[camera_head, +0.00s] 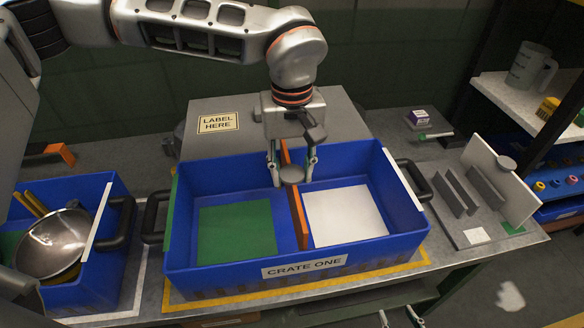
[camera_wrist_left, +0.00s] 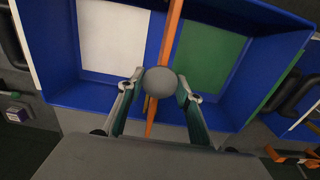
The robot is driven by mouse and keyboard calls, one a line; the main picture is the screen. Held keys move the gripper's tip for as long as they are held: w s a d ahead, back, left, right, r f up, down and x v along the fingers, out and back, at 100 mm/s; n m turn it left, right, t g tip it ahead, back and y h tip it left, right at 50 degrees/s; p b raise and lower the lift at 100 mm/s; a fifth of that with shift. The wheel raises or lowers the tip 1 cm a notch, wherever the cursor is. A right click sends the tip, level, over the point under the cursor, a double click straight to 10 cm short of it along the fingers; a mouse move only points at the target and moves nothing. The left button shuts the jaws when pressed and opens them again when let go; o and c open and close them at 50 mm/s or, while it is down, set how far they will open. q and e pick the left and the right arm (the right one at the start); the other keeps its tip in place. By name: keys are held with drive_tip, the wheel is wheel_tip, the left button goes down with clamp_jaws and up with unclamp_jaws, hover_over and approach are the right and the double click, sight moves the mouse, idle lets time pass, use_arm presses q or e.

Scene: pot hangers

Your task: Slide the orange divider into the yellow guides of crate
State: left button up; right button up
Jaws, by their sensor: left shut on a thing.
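The blue crate labelled CRATE ONE (camera_head: 215,282) stands on the bench, with a green panel (camera_head: 235,230) and a white panel (camera_head: 345,215) on its floor. The orange divider (camera_head: 299,218) stands on edge across the crate between the two panels; it also shows in the left wrist view (camera_wrist_left: 174,30). My left gripper (camera_head: 291,178) is shut on the divider's round grey knob (camera_wrist_left: 160,82), with a finger on each side.
A second blue crate (camera_head: 95,192) with a metal bowl (camera_head: 52,242) stands at the left. A grey rack with upright plates (camera_head: 465,195) stands close on the right. A grey box marked LABEL HERE (camera_head: 218,122) is behind the crate.

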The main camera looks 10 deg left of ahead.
sight(292, 195)
use_arm(q)
drive_tip(key=shift+f+b, duration=0.45)
drive_tip(key=shift+f, duration=0.45)
drive_tip(key=shift+f+b, duration=1.45)
drive_tip(key=shift+f, duration=1.45)
drive_tip(key=o, duration=1.5)
wheel_tip(292, 195, up, 12)
drive_tip(key=shift+r, duration=0.1)
drive_tip(key=shift+s, duration=0.1)
